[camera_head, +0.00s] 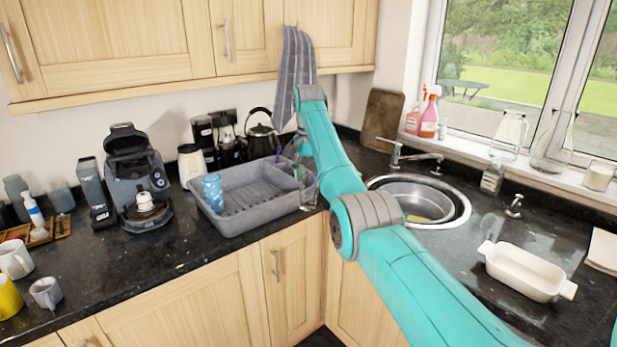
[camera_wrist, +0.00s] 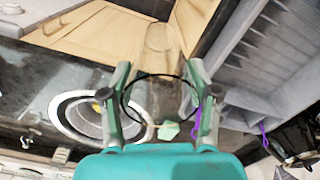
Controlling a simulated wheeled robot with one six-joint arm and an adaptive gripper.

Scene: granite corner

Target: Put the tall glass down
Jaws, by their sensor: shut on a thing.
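The tall glass (camera_wrist: 158,42) is clear and hard to make out. In the wrist view it lies between the two fingers of my gripper (camera_wrist: 160,78), with its dark-looking round rim toward the camera. My gripper is shut on it. In the camera_head view the glass (camera_head: 308,186) shows faintly beside my arm, at the right end of the grey dish rack. My arm hides most of the gripper there. I cannot tell whether the glass touches the counter or rack.
The grey dish rack (camera_head: 247,219) holds a blue patterned cup (camera_head: 213,192). The round sink (camera_head: 462,212) lies right of my arm. A white baking dish (camera_head: 523,271) stands on the right counter. A black kettle (camera_head: 262,138) stands behind the rack.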

